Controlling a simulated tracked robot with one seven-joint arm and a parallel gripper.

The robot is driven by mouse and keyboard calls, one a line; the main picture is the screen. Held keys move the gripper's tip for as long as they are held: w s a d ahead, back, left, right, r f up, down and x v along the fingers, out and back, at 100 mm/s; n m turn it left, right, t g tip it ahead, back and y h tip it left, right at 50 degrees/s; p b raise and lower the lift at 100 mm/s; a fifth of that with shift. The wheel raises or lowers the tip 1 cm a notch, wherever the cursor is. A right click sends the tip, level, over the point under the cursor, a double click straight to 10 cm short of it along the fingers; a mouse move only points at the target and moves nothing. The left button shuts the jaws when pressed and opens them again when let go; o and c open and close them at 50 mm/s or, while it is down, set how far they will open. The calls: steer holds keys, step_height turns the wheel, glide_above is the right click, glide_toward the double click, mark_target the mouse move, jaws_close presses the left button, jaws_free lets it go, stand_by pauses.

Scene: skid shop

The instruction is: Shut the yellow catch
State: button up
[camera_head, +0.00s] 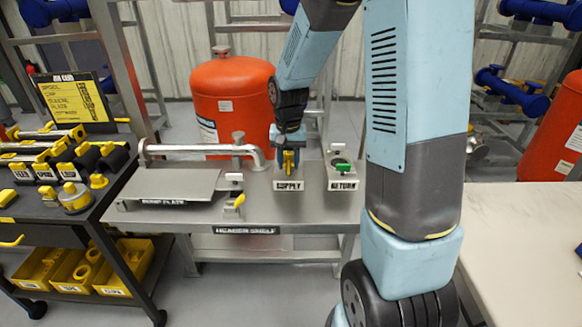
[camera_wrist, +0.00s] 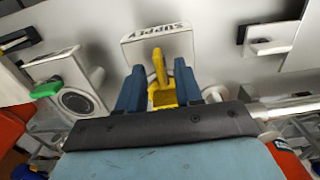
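A yellow lever, which I take as the catch, stands on the white block marked SUPPLY (camera_head: 289,185). It shows small in the head view (camera_head: 289,162) and clearly in the wrist view (camera_wrist: 159,68). My gripper (camera_wrist: 160,92) has its two blue fingers spread, one on each side of the lever's lower part. The gaps are narrow, and I cannot tell whether either finger touches it. In the head view my gripper (camera_head: 288,158) is low over the SUPPLY block. Another yellow-tipped piece (camera_head: 239,201) sits at the grey shelf's front, left of the block.
The RETURN block (camera_head: 342,184) with a green lever (camera_head: 343,168) stands close right of SUPPLY. A metal pipe (camera_head: 190,149) and grey plate (camera_head: 165,184) lie left on the shelf. A red tank (camera_head: 231,105) stands behind. A tool cart (camera_head: 85,215) is at far left.

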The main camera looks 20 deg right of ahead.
steer(key=shift+r, duration=3.05)
steer(key=m, duration=0.4)
steer(key=shift+r+m, duration=0.4)
steer(key=shift+m, duration=1.1)
steer(key=shift+r+m, duration=0.15)
steer(key=shift+m, duration=1.05)
steer(key=m, duration=0.4)
steer(key=shift+r, duration=0.25)
steer(key=shift+m, duration=0.4)
